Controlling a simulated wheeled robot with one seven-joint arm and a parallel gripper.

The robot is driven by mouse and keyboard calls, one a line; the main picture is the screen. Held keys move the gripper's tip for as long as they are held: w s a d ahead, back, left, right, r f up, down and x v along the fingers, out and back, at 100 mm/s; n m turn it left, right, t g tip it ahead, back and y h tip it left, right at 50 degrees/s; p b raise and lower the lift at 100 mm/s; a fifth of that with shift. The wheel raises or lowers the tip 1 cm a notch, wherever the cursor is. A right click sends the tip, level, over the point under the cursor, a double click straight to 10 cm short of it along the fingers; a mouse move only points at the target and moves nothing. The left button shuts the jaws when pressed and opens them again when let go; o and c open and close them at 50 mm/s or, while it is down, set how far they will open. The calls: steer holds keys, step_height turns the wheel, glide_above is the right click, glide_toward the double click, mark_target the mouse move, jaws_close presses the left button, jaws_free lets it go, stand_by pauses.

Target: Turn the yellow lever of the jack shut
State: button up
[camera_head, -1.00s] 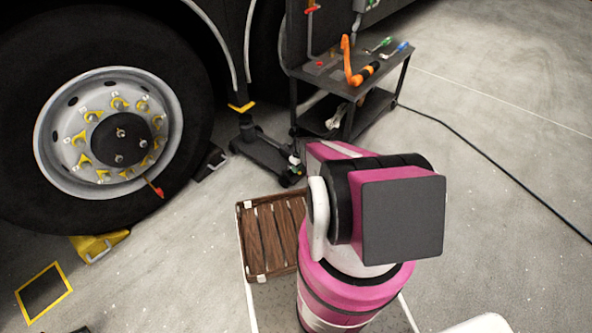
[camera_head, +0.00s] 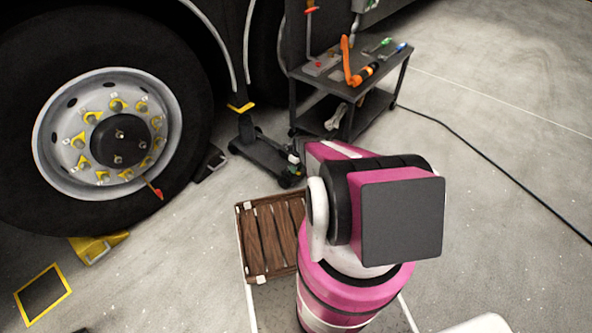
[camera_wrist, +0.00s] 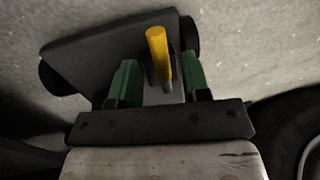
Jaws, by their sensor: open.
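The jack (camera_head: 262,158) is a low dark trolley on the floor beside the large wheel. In the wrist view its dark body (camera_wrist: 95,58) lies beyond my fingers. The yellow lever (camera_wrist: 157,50) stands out between the two green fingers of my gripper (camera_wrist: 161,74). The gripper is open, with a visible gap on either side of the lever; I cannot tell how deep the lever sits between the fingers.
A bus wheel (camera_head: 65,180) stands at left, with a yellow chock (camera_head: 97,247) by it. A dark tool cart (camera_head: 330,85) with an orange tool stands behind the jack. A wooden crate (camera_head: 262,272) is near my arm. A cable crosses the open floor at right.

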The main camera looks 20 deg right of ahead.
step_height(320, 180, up, 10)
steer(key=w+d, duration=0.1)
steer(key=shift+d+f, duration=0.15)
steer(key=shift+d, duration=0.15)
steer(key=s+a+r+m, duration=0.2)
steer(key=s+r, duration=0.5)
steer(key=r, duration=0.4)
steer(key=s+a+r+m+t+h, duration=0.1)
steer(key=s+a+r+m, duration=0.2)
steer(key=s+r, duration=0.5)
steer(key=s+a+r+m, duration=0.2)
steer(key=s+a+r, duration=0.2)
steer(key=r, duration=0.9)
steer(key=s, duration=0.3)
steer(key=shift+s+a+r+h, duration=0.15)
steer(key=shift+a+r+h, duration=0.2)
steer(key=shift+h, duration=0.05)
